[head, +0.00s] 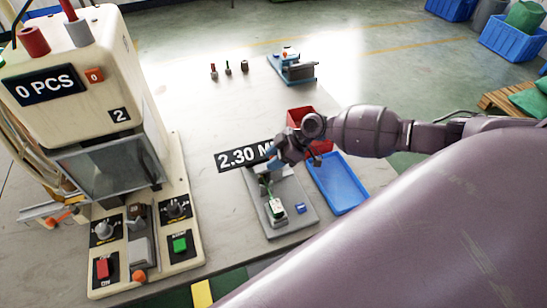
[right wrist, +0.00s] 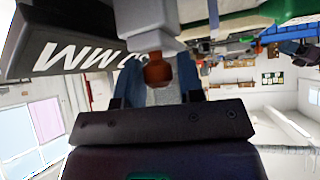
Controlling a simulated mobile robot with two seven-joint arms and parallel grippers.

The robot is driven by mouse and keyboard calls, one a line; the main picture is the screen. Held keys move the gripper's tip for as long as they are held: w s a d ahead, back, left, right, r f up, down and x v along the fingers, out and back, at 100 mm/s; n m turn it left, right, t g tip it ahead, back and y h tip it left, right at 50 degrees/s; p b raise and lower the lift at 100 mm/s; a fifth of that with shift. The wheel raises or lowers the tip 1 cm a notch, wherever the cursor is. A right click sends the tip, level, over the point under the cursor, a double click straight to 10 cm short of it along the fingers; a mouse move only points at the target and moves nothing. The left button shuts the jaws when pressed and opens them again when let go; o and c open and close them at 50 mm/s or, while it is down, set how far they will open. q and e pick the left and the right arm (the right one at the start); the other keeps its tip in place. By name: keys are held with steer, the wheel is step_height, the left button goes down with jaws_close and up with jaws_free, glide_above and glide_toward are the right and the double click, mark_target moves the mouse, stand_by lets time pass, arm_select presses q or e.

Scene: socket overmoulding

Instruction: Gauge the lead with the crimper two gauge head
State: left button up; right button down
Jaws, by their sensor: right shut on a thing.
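The gripper and arm partly hide the gauge. My left gripper is not in view.
Crimper two (head: 120,115), showing 0 PCS, stands at left with red and green buttons. A blue tray (head: 356,205) and red bin (head: 297,116) lie beside the gauge. A blue-based device (head: 292,70) and small upright parts (head: 229,68) stand farther back.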

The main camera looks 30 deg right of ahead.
steer(key=d+b, duration=0.2)
steer(key=d, duration=0.1)
steer(key=shift+s+d+f, duration=0.15)
steer(key=shift+s+d, duration=0.15)
steer(key=shift+s, duration=0.05)
steer(key=shift+s+d+b, duration=0.1)
steer(key=shift+d+b, duration=0.2)
steer(key=shift+b, duration=0.05)
steer(key=shift+d+r, duration=0.2)
steer(key=shift+r, duration=0.05)
steer(key=c, duration=1.1)
jaws_free()
steer(key=shift+c, duration=0.2)
steer(key=shift+o, duration=1.2)
steer(key=shift+d, duration=0.15)
